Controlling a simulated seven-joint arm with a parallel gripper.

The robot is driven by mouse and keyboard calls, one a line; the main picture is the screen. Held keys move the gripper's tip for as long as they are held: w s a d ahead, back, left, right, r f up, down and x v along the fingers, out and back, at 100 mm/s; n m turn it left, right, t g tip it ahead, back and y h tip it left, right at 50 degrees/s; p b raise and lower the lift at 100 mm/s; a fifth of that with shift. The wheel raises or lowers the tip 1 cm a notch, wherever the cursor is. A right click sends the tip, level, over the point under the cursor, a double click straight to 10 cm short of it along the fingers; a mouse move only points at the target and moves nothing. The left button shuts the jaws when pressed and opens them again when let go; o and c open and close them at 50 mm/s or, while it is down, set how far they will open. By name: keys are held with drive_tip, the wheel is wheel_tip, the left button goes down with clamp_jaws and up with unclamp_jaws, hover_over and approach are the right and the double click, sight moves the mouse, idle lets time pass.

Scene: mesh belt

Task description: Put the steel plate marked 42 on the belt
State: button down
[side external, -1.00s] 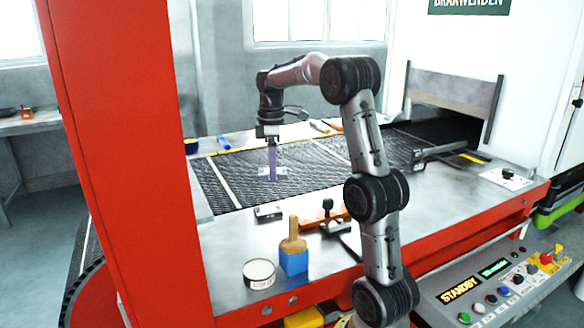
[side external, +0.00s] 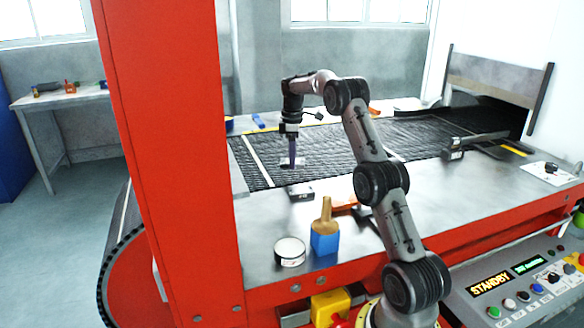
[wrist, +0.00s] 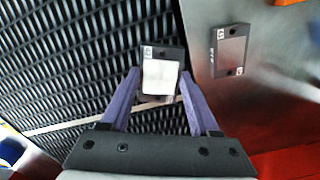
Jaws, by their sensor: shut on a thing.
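My gripper (side external: 292,163) has long purple fingers and hangs down over the near part of the black mesh belt (side external: 345,140). In the wrist view, my gripper (wrist: 158,84) is shut on a small dark steel plate (wrist: 147,53) with a bright face and small corner marks. The held plate's number is not readable. I cannot tell whether it touches the belt or hangs just above it. A second dark plate (wrist: 231,48) lies flat on the steel table, right of the belt edge. It also shows in the side view (side external: 300,193), and its markings are too small to read.
A blue-and-tan brush (side external: 325,235) and a round white-topped tin (side external: 290,250) stand on the steel table (side external: 440,195). An orange tool (side external: 345,203) lies nearby. A red post (side external: 175,150) rises at the left. A control panel (side external: 525,285) is at the lower right.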

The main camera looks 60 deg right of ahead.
drive_tip(key=shift+w+d+f, duration=0.25)
drive_tip(key=shift+f, duration=1.6)
drive_tip(key=shift+f, duration=0.1)
drive_tip(key=shift+c, duration=0.6)
unclamp_jaws()
drive_tip(key=shift+f, duration=0.15)
